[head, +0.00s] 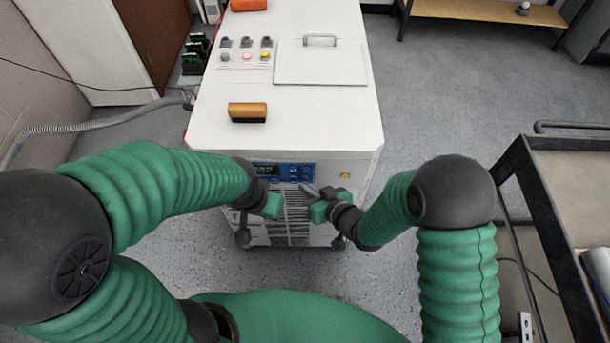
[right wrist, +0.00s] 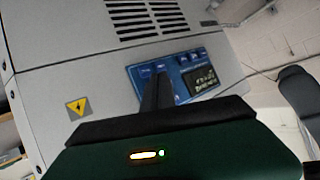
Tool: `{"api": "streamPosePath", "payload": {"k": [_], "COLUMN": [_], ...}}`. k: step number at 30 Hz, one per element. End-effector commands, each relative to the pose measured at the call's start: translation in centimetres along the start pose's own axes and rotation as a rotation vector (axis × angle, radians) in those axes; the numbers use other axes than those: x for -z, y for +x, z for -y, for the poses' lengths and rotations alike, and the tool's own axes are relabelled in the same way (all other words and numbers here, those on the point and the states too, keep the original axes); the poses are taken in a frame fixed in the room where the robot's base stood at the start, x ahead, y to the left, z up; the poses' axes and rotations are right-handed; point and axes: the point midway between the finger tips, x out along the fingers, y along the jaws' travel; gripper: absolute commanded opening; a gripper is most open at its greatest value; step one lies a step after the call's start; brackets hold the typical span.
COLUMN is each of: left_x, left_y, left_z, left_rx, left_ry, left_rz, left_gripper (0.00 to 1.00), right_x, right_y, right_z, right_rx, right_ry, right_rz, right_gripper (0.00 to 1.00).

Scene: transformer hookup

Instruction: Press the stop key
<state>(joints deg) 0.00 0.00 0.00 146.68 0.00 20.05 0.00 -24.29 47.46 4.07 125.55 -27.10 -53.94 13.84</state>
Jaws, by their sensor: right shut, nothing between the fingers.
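A blue control panel (head: 288,171) with a dark display and small keys is on the front of the white cabinet. It also shows in the right wrist view (right wrist: 177,67), tilted and partly hidden by my finger. The key labels are too small to read, so I cannot tell which is the stop key. My right gripper (head: 309,191) is shut and empty, just in front of the panel's lower right part. In the right wrist view its dark fingers (right wrist: 157,92) overlap the panel; I cannot tell whether they touch. My left gripper (head: 272,205) is left of it, jaws unclear.
The cabinet top (head: 325,110) carries a lidded hatch (head: 320,62), several round buttons and an orange-brown block (head: 247,112). Vent slots lie below the panel. A dark-framed cart (head: 560,190) stands at the right. A grey hose (head: 90,127) runs in from the left.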

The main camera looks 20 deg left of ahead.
Motion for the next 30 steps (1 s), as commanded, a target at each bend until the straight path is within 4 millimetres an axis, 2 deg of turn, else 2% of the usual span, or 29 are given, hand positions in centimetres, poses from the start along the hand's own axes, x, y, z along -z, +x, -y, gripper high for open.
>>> {"api": "streamPosePath", "payload": {"k": [30], "left_x": [0.05], "left_y": [-0.2], "left_z": [0.0], "left_rx": [0.0], "left_ry": [0.0], "left_rz": [0.0], "left_gripper": [0.36], "right_x": [0.69], "right_y": [0.7], "right_z": [-0.57], "right_rx": [0.0], "right_ry": [0.0], "right_rz": [0.0], "right_gripper": [0.0]}}
